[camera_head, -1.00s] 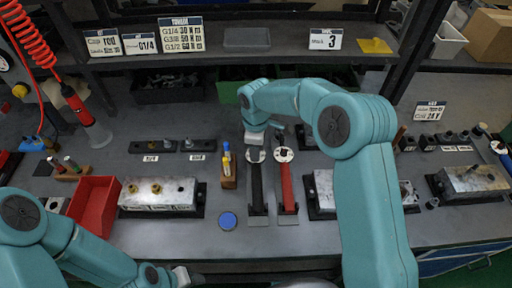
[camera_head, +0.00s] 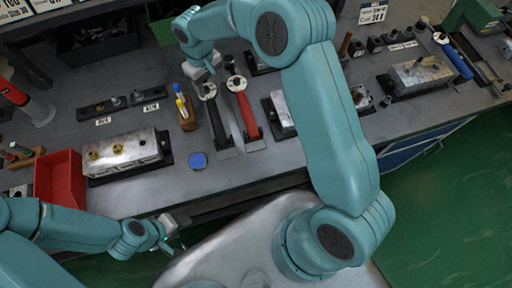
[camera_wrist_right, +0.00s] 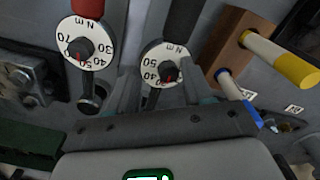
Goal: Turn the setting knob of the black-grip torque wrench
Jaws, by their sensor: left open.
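The black-grip torque wrench (camera_head: 218,123) lies on the bench, with its white dial (camera_head: 206,90) at the far end. In the right wrist view the dial (camera_wrist_right: 149,70) is marked N m and has a dark setting knob (camera_wrist_right: 168,72) with a red mark. My right gripper (camera_head: 208,72) is over this dial end. In the right wrist view its fingers (camera_wrist_right: 160,92) are apart, one on each side of the dial's lower part; contact with the knob cannot be told. My left gripper (camera_head: 172,229) is open and empty by the bench's front edge, far from the wrench.
The red-grip torque wrench (camera_head: 246,112) lies close on the right, its dial (camera_wrist_right: 87,43) beside the other. A wooden holder (camera_head: 187,117) with yellow and blue tools stands close on the left. A blue disc (camera_head: 198,160) and a valve block (camera_head: 120,153) lie left.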

